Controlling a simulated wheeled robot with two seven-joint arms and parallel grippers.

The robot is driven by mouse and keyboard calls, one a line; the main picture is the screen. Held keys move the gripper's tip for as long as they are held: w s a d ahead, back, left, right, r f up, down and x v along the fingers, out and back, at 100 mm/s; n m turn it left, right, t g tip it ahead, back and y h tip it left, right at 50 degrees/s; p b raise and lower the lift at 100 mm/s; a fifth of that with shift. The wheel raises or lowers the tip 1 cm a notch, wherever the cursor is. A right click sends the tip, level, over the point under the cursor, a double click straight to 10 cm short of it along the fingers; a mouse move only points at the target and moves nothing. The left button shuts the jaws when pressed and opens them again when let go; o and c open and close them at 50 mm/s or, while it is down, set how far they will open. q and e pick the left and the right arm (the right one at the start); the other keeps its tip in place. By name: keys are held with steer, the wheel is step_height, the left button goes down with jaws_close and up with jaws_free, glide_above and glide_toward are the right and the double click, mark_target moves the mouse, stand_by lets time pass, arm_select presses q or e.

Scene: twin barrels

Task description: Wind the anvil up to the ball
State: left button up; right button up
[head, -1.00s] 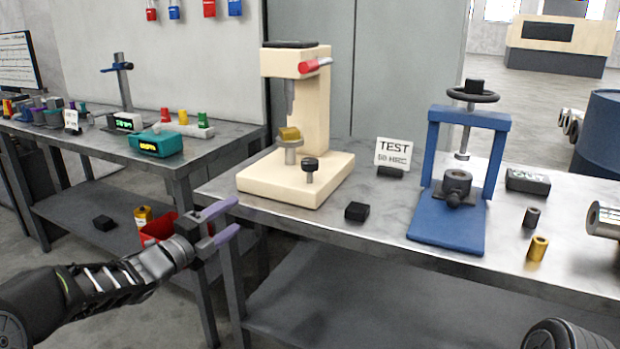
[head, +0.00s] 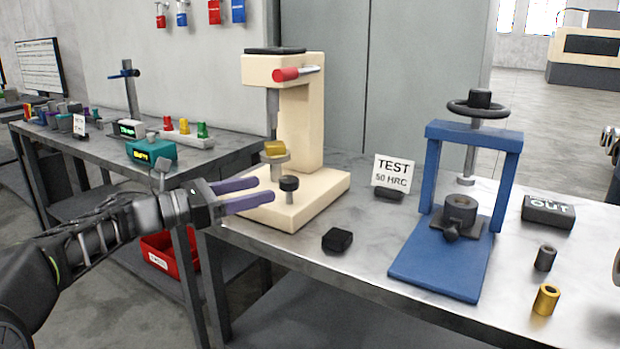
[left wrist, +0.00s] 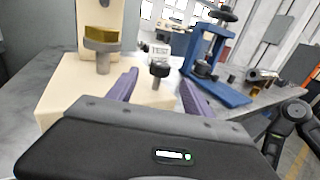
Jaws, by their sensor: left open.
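The cream hardness tester (head: 305,120) stands on the bench. Its round anvil (head: 272,163) carries a brass-coloured block (head: 275,148). The ball indenter spindle (head: 272,112) comes down above the block; whether a small gap lies between them I cannot tell. A black knob (head: 289,184) on a short post rises from the base, right of the anvil. My left gripper (head: 255,192) is open, its purple fingers pointing toward the knob. In the left wrist view the knob (left wrist: 159,70) shows between and beyond the fingers, apart from them, with the anvil (left wrist: 101,45) to the left. My right gripper is not in view.
A black block (head: 337,240) lies on the bench before the tester. A TEST 50 HRC sign (head: 393,170) and a blue hand press (head: 450,255) stand to the right. A side bench (head: 95,160) with instruments stands at left.

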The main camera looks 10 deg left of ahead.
mark_target(280, 184)
arm_select(q)
steer(key=shift+w+d, duration=0.1)
stand_by(0.3)
steer(key=x, duration=0.7)
steer(key=shift+w+d, duration=0.2)
steer(key=shift+d, duration=0.1)
steer(key=shift+c, duration=0.3)
jaws_close()
